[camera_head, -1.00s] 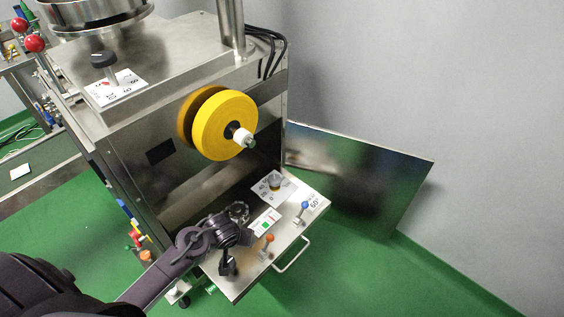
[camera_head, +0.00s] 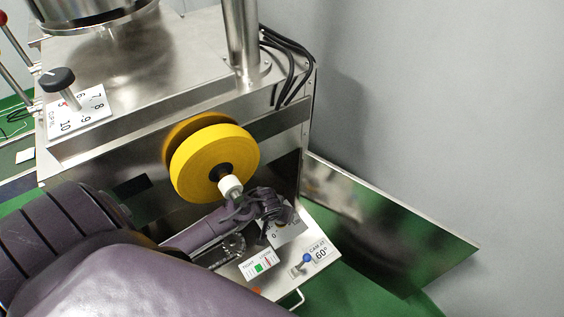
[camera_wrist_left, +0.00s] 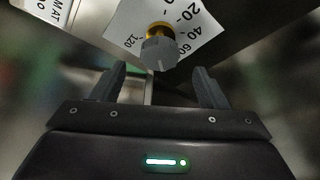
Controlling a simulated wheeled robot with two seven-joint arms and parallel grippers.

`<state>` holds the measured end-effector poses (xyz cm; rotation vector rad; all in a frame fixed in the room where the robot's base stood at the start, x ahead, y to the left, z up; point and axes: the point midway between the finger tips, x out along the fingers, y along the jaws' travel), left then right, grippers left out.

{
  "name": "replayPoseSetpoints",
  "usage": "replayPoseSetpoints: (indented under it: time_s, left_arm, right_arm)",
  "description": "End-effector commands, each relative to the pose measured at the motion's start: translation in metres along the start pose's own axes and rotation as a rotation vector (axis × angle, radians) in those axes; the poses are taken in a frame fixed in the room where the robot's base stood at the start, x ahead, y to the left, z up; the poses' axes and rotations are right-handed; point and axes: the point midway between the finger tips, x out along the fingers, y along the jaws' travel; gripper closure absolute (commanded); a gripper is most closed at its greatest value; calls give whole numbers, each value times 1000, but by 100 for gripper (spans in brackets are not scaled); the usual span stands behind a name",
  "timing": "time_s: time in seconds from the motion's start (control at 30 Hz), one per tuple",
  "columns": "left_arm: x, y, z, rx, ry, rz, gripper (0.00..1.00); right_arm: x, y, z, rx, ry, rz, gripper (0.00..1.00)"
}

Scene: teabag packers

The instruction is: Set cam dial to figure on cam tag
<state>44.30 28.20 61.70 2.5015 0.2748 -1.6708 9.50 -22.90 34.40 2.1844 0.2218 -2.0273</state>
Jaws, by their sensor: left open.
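The cam tag (camera_head: 318,250), a white label reading "CAM AT 60°", lies on the steel shelf of the machine. The cam dial is a grey knob on a brass base (camera_wrist_left: 159,49), standing on a white scale plate (camera_wrist_left: 187,14) with figures such as 20, 40, 60 and 120. Which figure the knob points to, I cannot tell. My left gripper (camera_wrist_left: 159,78) is open, its two fingers spread on either side just short of the knob, not visibly touching it. In the head view, my left gripper (camera_head: 275,212) hides most of the dial. My right gripper is out of view.
A yellow reel (camera_head: 208,165) with a white hub hangs just above my left gripper. A black dial (camera_head: 57,80) stands on top of the machine. A steel panel (camera_head: 390,235) stands at right.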

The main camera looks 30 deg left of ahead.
Motion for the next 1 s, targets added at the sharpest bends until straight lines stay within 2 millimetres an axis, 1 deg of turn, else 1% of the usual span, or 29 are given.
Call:
replayPoseSetpoints:
  time_s: [0.03, 0.1, 0.23, 0.4, 0.6, 0.67, 0.93, 0.97, 1.0]
  left_arm:
    - [11, 0, 0, -1, 1, -2, 33]
    - [21, 0, -1, 1, 2, -1, 33]
    - [35, 0, -1, 0, 2, 0, 33]
    - [42, 0, 0, 0, 1, 0, 33]
    - [42, 0, -1, 0, 2, 0, 33]
    - [42, 0, -1, 0, 2, 0, 39]
    - [42, 0, 0, 0, 1, 0, 74]
    - [42, 0, 0, 0, 1, 0, 77]
    - [42, 0, 0, 0, 1, 0, 77]
  right_arm:
    - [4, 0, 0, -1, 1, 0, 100]
    - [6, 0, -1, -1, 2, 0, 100]
    - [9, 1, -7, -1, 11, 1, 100]
    - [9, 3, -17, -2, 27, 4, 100]
    - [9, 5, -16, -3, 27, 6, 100]
    - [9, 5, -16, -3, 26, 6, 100]
    - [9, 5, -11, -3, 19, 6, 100]
    - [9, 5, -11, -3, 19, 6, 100]
    - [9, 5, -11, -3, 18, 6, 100]
